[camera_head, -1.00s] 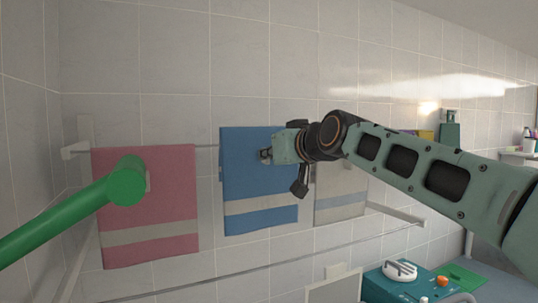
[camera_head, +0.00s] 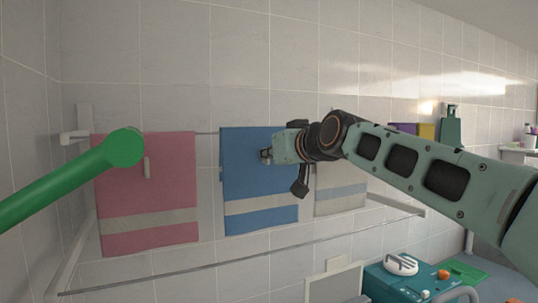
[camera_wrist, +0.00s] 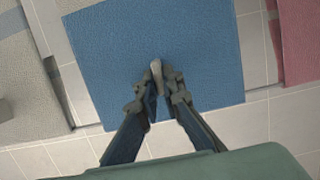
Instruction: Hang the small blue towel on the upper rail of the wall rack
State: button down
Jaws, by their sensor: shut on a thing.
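The small blue towel (camera_head: 250,180) with a pale band hangs flat in front of the wall between two other towels. It fills the middle of the wrist view (camera_wrist: 160,50). My gripper (camera_head: 268,156) is at its upper right part. In the wrist view my gripper (camera_wrist: 157,92) has its fingers closed on a small grey tab on the towel's face. The upper rail (camera_head: 207,133) shows as a short stretch left of the blue towel, slightly below its top edge. The towel hides the rail behind it; I cannot tell whether it rests on it.
A pink towel (camera_head: 150,190) hangs left, a grey towel (camera_head: 340,190) right, partly behind my wrist. A lower rail (camera_head: 240,253) crosses below. A green bar (camera_head: 70,180) reaches in from the left. A teal box (camera_head: 385,280) stands lower right.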

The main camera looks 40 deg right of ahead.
jog(key=shift+f, duration=0.3)
jog(key=c, duration=2)
grip_release()
jog(key=o, duration=0.4)
